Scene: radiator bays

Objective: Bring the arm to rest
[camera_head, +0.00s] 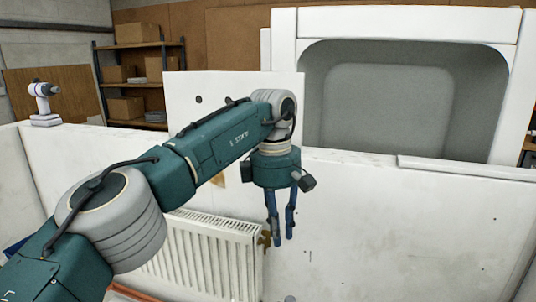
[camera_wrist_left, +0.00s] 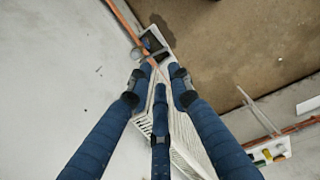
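My left arm reaches in from the lower left in the head view, teal and grey, bent at the wrist. My left gripper (camera_head: 282,238) hangs pointing down in front of the white wall, just right of the radiator's end. Its blue fingers stand a little apart with nothing seen between them, so it is open and empty. In the left wrist view the fingers (camera_wrist_left: 160,76) reach over the radiator's top. My right gripper is in neither view.
A white radiator (camera_head: 208,257) is on the low wall, with a brass-coloured valve (camera_head: 265,240) at its right end, close behind the fingers. Shelves with boxes (camera_head: 137,33) stand behind. A tray of small items (camera_wrist_left: 270,154) lies at lower right.

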